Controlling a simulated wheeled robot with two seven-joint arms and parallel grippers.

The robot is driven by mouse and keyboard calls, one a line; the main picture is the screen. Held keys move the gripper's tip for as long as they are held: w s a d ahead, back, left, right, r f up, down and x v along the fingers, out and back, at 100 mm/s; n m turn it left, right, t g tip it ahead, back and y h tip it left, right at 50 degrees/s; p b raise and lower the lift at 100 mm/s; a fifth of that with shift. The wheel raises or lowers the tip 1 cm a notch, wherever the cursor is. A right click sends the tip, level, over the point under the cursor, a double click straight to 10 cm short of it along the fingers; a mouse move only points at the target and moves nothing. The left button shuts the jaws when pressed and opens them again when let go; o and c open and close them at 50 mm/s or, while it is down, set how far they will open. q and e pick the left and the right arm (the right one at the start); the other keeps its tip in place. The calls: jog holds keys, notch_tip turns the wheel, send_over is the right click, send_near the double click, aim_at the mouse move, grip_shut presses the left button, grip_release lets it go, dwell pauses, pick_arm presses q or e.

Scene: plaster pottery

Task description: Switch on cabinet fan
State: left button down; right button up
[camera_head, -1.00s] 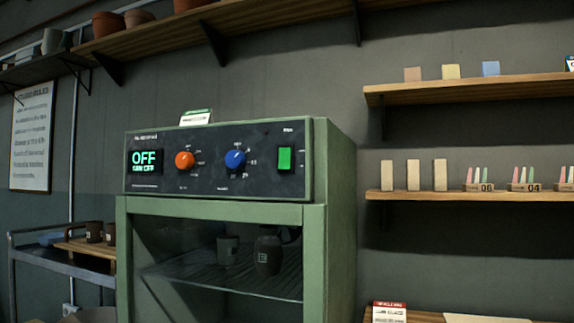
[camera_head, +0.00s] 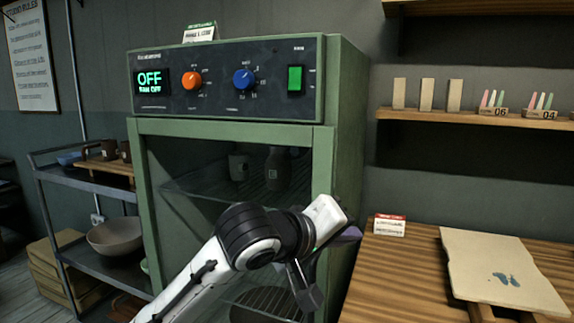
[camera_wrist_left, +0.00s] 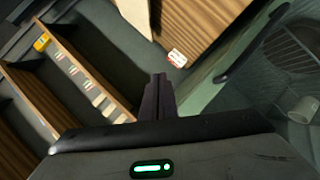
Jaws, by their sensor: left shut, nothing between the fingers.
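The green drying cabinet (camera_head: 346,130) stands in the middle of the head view. Its dark control panel (camera_head: 215,100) has a lit display (camera_head: 150,81) reading "OFF" and "FAN OFF". Beside it are an orange knob (camera_head: 192,81), a blue knob (camera_head: 244,79) and a green rocker switch (camera_head: 295,78) at the right end. My left gripper (camera_head: 348,235) is in front of the cabinet's right front edge, well below the panel and apart from the controls. In the left wrist view its fingers (camera_wrist_left: 158,84) are shut and empty. My right gripper is out of view.
A wooden table (camera_head: 400,285) with a pale board (camera_head: 500,270) and a small sign (camera_head: 389,225) is at right. Shelves (camera_head: 470,118) hang above it. A metal cart (camera_head: 90,185) with a bowl (camera_head: 115,236) stands at left. Pots sit inside the cabinet behind its front.

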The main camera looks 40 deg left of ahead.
pick_arm(q)
jog(key=s+a+r+n+t+y, duration=0.1)
jog(key=s+a+r+n+y, duration=0.1)
jog(key=r, duration=0.7)
jog(key=s+a+r+n+t+y+p, duration=0.1)
jog(key=s+a+r+n+y, duration=0.1)
jog(key=s+a+r+n, duration=0.2)
jog(key=s+a+r+n+t+y+p, duration=0.1)
jog(key=s+a+r+n, duration=0.3)
jog(key=r, duration=1)
jog(key=s+n+y, duration=0.1)
jog(key=s, duration=0.2)
jog(key=shift+s, duration=0.15)
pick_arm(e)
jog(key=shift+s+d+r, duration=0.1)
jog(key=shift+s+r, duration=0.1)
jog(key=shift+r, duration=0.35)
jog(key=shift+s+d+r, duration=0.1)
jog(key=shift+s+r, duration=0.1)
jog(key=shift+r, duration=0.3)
pick_arm(q)
jog(key=shift+r, duration=0.1)
jog(key=b, duration=0.2)
send_near(294, 88)
jog(key=p+x, duration=0.2)
jog(key=x, duration=0.4)
jog(key=shift+w+a, duration=0.15)
jog(key=shift+w, duration=0.15)
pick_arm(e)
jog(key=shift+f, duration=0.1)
